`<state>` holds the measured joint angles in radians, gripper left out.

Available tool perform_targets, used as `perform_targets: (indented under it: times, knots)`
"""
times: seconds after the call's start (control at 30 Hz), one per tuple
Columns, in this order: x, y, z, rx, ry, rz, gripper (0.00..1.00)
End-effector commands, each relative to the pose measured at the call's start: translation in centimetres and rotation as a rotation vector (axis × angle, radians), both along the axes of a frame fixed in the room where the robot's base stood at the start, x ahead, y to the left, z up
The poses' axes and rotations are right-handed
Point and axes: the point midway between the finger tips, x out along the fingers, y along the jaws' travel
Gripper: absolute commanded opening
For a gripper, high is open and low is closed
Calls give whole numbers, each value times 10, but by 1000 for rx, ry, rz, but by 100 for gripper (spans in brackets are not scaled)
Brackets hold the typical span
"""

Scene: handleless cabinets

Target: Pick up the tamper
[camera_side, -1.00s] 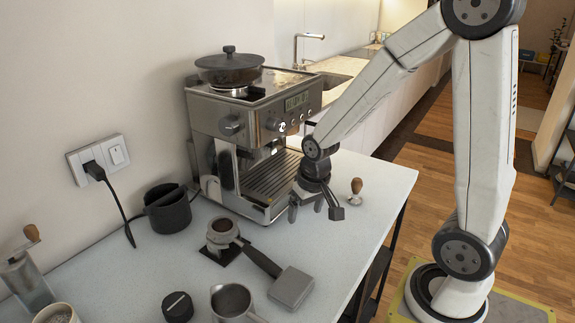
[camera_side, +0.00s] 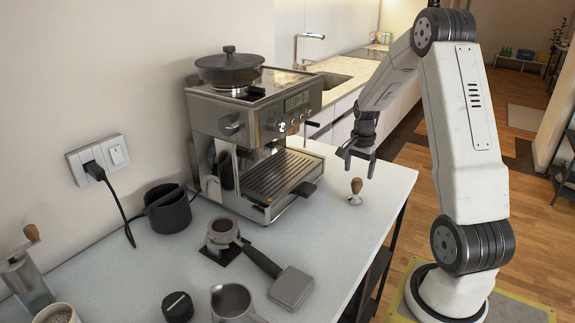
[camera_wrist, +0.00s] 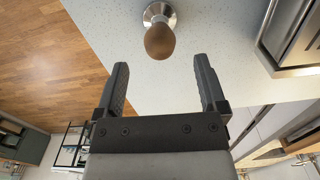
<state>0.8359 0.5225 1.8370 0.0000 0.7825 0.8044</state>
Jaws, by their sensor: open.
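The tamper (camera_side: 356,190) stands upright on the white counter, right of the coffee machine. It has a brown wooden knob and a round metal base. In the wrist view the tamper (camera_wrist: 159,38) is at the top centre, ahead of the fingertips. My gripper (camera_side: 357,167) is open and empty. In the side view it is just above and behind the tamper, near the counter's far right end. In the wrist view both dark fingers of my gripper (camera_wrist: 160,72) are spread apart, with bare counter between them. The tamper appears apart from the fingers.
The coffee machine (camera_side: 250,140) stands left of the tamper, its drip tray towards it. A portafilter (camera_side: 262,262), a knock box (camera_side: 168,210) and a metal jug (camera_side: 231,302) are nearer the front left. The counter (camera_side: 330,215) is clear around the tamper; its right edge is close.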

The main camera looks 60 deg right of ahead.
Motion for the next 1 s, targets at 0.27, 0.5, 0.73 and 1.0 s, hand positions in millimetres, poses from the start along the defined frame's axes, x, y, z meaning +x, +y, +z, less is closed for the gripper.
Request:
perform_targets:
  times: [0.27,0.5,0.73,1.0]
  knots:
    - [0,1,-14,2,2,3,91]
    - [0,1,-26,0,0,4,91]
    - [0,1,-31,1,1,4,91]
    - [-1,0,-58,2,2,4,91]
